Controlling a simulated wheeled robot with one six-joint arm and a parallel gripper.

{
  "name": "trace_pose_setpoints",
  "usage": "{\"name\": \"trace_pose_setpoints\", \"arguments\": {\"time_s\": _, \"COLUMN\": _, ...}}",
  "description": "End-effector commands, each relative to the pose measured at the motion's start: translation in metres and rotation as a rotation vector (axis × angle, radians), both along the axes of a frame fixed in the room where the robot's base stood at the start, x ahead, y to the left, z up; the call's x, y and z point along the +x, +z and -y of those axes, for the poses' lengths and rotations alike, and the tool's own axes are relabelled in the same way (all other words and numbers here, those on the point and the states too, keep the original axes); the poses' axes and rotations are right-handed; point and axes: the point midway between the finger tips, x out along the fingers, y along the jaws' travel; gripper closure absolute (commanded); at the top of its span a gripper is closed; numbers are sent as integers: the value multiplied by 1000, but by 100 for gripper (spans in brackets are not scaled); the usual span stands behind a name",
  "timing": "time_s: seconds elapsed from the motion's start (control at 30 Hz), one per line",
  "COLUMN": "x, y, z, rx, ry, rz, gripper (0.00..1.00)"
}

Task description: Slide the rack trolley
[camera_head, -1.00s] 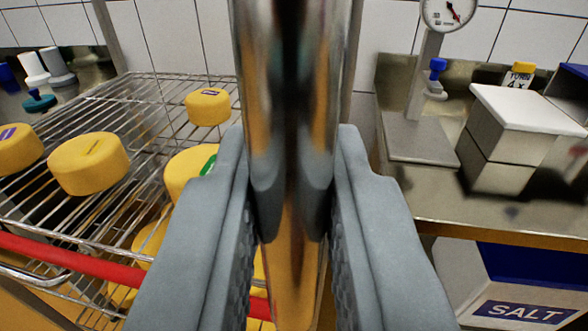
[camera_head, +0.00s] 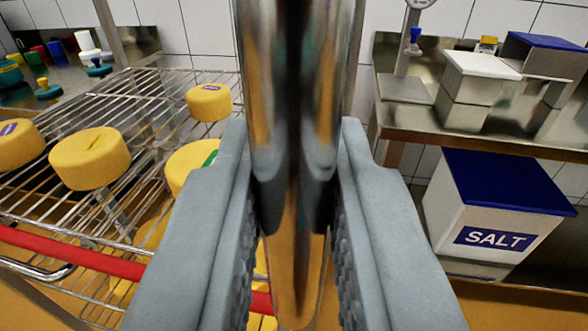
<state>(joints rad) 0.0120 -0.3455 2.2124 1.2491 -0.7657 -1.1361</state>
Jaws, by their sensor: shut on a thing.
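The rack trolley (camera_head: 110,98) is a chrome wire-shelf rack on the left, with yellow cheese wheels on its top shelf and more on a lower one. A red bar (camera_head: 75,252) runs along its near side. My gripper (camera_head: 292,240) is in the middle, its two grey fingers on either side of a shiny upright chrome post (camera_head: 292,70). The fingers are shut on this post, which looks like part of the trolley. The post hides part of the trolley and the wall behind it.
A steel bench (camera_head: 480,130) stands at the right with a scale (camera_head: 408,85) and a white-lidded box (camera_head: 480,65). A white salt bin (camera_head: 490,225) with a blue lid stands below it. Another counter with coloured items (camera_head: 45,90) is at the back left.

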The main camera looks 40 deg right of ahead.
Motion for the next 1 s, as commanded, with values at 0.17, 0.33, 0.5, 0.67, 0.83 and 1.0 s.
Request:
{"name": "trace_pose_setpoints", "arguments": {"time_s": 0.17, "x": -12, "y": 1, "z": -16, "rx": 0, "ry": 2, "rz": 1, "gripper": 100}}
{"name": "trace_pose_setpoints", "arguments": {"time_s": 0.33, "x": -16, "y": 1, "z": -23, "rx": -1, "ry": 1, "rz": 0, "gripper": 100}}
{"name": "trace_pose_setpoints", "arguments": {"time_s": 0.5, "x": -18, "y": 1, "z": -24, "rx": -1, "ry": 0, "rz": 1, "gripper": 100}}
{"name": "trace_pose_setpoints", "arguments": {"time_s": 0.67, "x": -18, "y": 1, "z": -24, "rx": -1, "ry": 0, "rz": 1, "gripper": 100}}
{"name": "trace_pose_setpoints", "arguments": {"time_s": 0.83, "x": -18, "y": 1, "z": -24, "rx": -1, "ry": 0, "rz": 1, "gripper": 70}}
{"name": "trace_pose_setpoints", "arguments": {"time_s": 1.0, "x": -18, "y": 1, "z": -24, "rx": -1, "ry": 0, "rz": 1, "gripper": 65}}
